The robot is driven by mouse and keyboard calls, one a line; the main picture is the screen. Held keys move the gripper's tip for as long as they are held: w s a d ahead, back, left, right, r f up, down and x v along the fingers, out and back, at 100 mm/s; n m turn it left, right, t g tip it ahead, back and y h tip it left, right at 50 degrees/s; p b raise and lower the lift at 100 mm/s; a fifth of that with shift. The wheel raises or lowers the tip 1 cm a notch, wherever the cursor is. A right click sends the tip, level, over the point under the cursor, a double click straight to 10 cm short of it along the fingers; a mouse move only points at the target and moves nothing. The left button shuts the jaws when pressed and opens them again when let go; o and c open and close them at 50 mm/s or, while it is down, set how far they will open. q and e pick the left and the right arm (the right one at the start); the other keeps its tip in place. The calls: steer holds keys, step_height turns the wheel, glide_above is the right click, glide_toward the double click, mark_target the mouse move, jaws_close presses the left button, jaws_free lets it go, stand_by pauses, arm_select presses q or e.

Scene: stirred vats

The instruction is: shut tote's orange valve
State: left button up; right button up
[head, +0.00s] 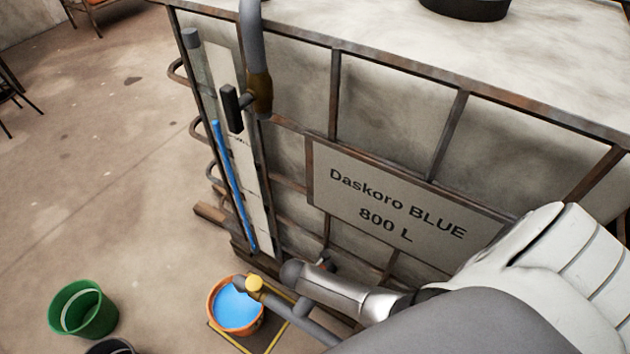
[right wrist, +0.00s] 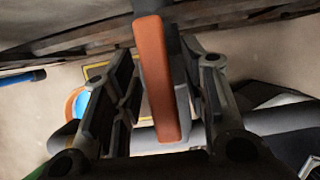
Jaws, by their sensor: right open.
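The tote (head: 390,110) is a pale tank in a rusty frame, with a sign reading "Daskoro BLUE 800 L". The orange valve handle (right wrist: 155,80) shows in the right wrist view as a long upright bar with a dark side. My right gripper (right wrist: 165,78) is open, its fingers on either side of the handle, with gaps visible. I cannot tell whether either finger touches it. The head view does not show the handle; my right arm (head: 490,310) covers the lower right there. My left gripper is not in view.
An orange bucket (head: 211,298) with blue liquid stands on the floor below the tote's front. A green bucket (head: 83,312) stands farther left. The floor at left is mostly clear.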

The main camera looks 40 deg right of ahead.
steer(key=shift+c, duration=1)
jaws_close()
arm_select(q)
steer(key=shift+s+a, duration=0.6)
